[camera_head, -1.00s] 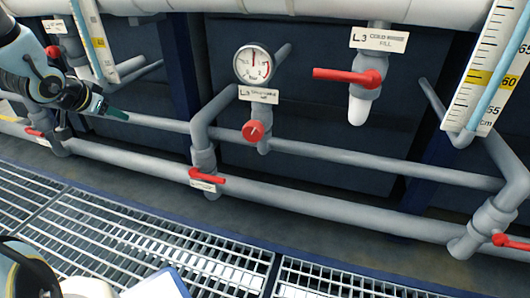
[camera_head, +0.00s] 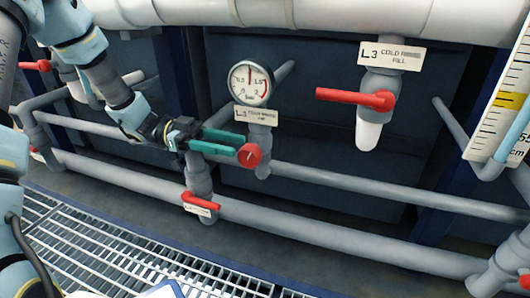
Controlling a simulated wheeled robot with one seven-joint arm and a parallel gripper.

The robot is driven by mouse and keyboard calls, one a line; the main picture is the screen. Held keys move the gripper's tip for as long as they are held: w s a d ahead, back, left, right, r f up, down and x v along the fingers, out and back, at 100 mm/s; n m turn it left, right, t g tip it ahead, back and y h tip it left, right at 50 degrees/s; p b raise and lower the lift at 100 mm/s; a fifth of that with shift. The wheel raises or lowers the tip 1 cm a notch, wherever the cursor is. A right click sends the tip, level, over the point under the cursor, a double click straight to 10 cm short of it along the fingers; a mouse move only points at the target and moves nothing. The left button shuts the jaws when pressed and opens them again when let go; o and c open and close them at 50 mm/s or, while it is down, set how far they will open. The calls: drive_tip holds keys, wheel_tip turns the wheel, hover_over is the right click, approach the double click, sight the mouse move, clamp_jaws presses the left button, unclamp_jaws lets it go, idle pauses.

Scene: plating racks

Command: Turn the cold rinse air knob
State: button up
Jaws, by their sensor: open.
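The cold rinse air knob is a round red knob (camera_head: 249,155) on a grey vertical pipe, below a round pressure gauge (camera_head: 250,84) and a white label (camera_head: 256,115) marked L3. My gripper (camera_head: 241,146) has two teal fingers, open and pointing right. Their tips are at the knob's left side in the picture. I cannot tell whether they touch it or how far they reach around it.
A red lever (camera_head: 356,98) under the L3 cold rinse fill label (camera_head: 393,56) is to the right. Another red lever (camera_head: 201,202) is below the knob. Grey pipes (camera_head: 330,178) run behind and beneath. A level scale (camera_head: 503,95) is at far right. Metal grating (camera_head: 140,250) covers the floor.

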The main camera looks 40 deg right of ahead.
sight(257, 151)
drive_tip(key=b+x, duration=0.2)
drive_tip(key=x, duration=0.5)
drive_tip(key=shift+b, duration=0.35)
drive_tip(key=shift+s+d, duration=0.3)
drive_tip(key=shift+s, duration=0.15)
clamp_jaws()
